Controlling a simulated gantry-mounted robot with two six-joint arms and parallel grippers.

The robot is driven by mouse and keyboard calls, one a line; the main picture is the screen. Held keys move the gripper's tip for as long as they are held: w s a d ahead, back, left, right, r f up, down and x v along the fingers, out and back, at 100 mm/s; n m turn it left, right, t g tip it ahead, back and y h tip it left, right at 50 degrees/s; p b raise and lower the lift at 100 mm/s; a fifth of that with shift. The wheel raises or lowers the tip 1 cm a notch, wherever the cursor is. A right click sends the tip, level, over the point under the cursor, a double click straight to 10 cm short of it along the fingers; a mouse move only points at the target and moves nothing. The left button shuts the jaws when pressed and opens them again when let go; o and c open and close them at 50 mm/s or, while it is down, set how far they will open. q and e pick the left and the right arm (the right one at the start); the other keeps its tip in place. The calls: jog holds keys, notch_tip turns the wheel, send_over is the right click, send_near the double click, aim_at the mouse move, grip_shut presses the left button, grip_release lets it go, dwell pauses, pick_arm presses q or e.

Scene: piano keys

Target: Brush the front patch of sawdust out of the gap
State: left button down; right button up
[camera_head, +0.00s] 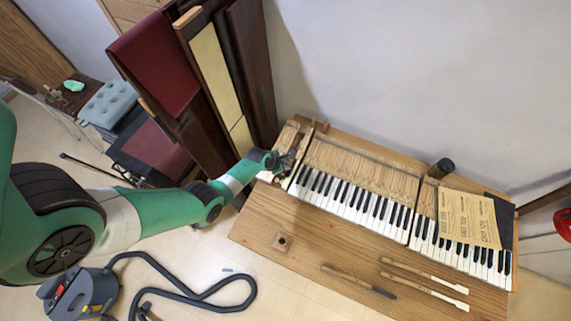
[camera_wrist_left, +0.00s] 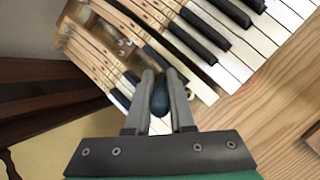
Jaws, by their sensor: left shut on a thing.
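My left gripper (camera_head: 287,162) is over the left end of the piano keyboard (camera_head: 355,198), beside the gap (camera_wrist_left: 128,45) in the row of keys. In the left wrist view its two fingers (camera_wrist_left: 161,82) are closed on a dark rounded handle (camera_wrist_left: 160,98), apparently the brush. The brush's bristles are hidden. The gap runs between the key sticks, with brown wood and some pale spots in it. I cannot clearly tell the front sawdust patch from the pale wood. My right gripper is not in view.
Several tools lie on the wooden bench (camera_head: 265,232), including a dark-handled one (camera_head: 358,280) and pale key sticks (camera_head: 425,277). Paper sheets (camera_head: 468,218) cover the right keys. A dark cylinder (camera_head: 441,168) stands behind. Tall panels (camera_head: 215,75) lean at left.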

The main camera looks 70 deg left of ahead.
pick_arm(q)
jog(key=shift+f+b, duration=0.4)
jog(key=shift+f, duration=0.05)
dwell(0.7)
jog(key=shift+w+a+b, duration=0.3)
jog(key=shift+a+b, duration=0.05)
jog(key=shift+b, duration=0.05)
jog(key=shift+w+a+r+b, duration=0.1)
jog(key=shift+w+a+b, duration=0.25)
jog(key=shift+w, duration=0.1)
jog(key=shift+w+a+b, duration=0.25)
jog(key=shift+w+b, duration=0.05)
jog(key=shift+b, duration=0.15)
jog(key=shift+w+a+b, duration=0.35)
jog(key=shift+b, duration=0.05)
jog(key=shift+a, duration=0.1)
jog(key=shift+w, duration=0.1)
